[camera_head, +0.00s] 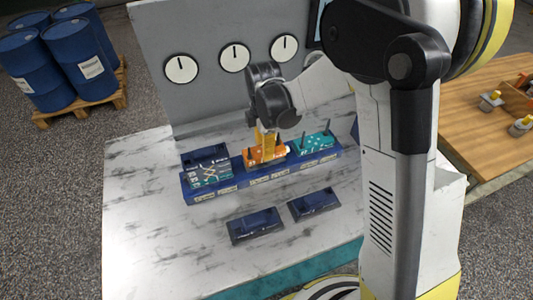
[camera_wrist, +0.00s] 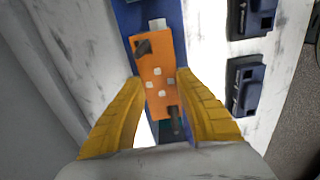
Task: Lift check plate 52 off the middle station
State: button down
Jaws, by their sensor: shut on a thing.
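An orange plate (camera_head: 263,154) is at the middle station of the long dark blue base (camera_head: 262,181); no number on it can be read. In the wrist view the orange plate (camera_wrist: 157,70) shows white dots, a dark knob at one end and a dark pin at the other. My gripper (camera_head: 266,143) reaches down from above with its yellow fingers. In the wrist view my gripper (camera_wrist: 159,92) has one finger on each long side of the plate and is shut on it. I cannot tell whether the plate touches its seat.
A teal plate with upright pins (camera_head: 315,142) sits at the right station, and a teal and dark block (camera_head: 207,167) at the left. Two dark blue holders (camera_head: 255,226) (camera_head: 314,204) lie in front on the marble table (camera_head: 140,225). A grey panel with dials (camera_head: 222,75) stands behind.

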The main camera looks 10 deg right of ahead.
notch_tip(320, 180, up, 10)
jog(key=p, duration=0.6)
dwell(0.6)
dwell(0.4)
